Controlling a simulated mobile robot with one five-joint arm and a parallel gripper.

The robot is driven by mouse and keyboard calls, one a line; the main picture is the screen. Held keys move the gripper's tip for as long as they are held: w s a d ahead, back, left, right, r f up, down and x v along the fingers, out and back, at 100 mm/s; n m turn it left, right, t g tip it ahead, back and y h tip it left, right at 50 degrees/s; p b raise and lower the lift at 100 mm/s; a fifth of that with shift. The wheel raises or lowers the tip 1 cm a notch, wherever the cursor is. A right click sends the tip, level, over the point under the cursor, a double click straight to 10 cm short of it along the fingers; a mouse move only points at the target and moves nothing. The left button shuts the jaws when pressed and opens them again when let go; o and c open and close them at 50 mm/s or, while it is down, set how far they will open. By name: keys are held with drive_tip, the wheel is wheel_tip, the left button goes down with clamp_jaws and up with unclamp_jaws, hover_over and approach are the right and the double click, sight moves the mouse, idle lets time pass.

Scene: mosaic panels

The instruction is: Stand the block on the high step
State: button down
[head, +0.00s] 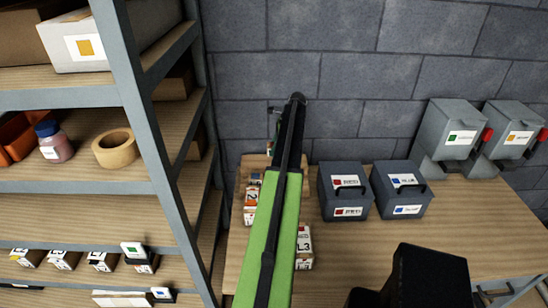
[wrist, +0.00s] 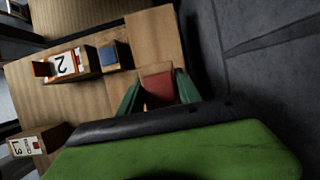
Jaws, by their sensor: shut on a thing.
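My gripper (wrist: 158,92) shows in the wrist view with its two green fingers on either side of a block with a red top (wrist: 158,86). It is shut on this block. Light wooden step surfaces (wrist: 155,38) lie below and around it, and I cannot tell whether the block touches one. In the head view the wooden steps (head: 256,160) are at the back of the table, partly hidden by my green arm. The held block cannot be made out there.
A blue-topped block (wrist: 110,56) and a block labelled 2 (wrist: 66,65) stand nearby. A block labelled L3 (head: 304,245) is nearer the front. Two grey boxes (head: 345,191) (head: 401,189) stand right of my arm. A shelf rack (head: 130,95) is at left, a stone wall (head: 330,45) behind.

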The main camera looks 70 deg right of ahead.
wheel_tip(320, 180, down, 4)
drive_tip(key=b, duration=0.4)
drive_tip(key=shift+f, duration=0.15)
drive_tip(key=shift+r, duration=0.2)
drive_tip(key=shift+f, duration=0.15)
drive_tip(key=c, duration=0.8)
unclamp_jaws()
drive_tip(key=shift+c, duration=0.2)
drive_tip(key=shift+r+p, duration=0.5)
drive_tip(key=shift+p, duration=0.1)
drive_tip(key=p+v, duration=1)
drive_tip(key=v, duration=0.1)
drive_tip(key=shift+s, duration=0.2)
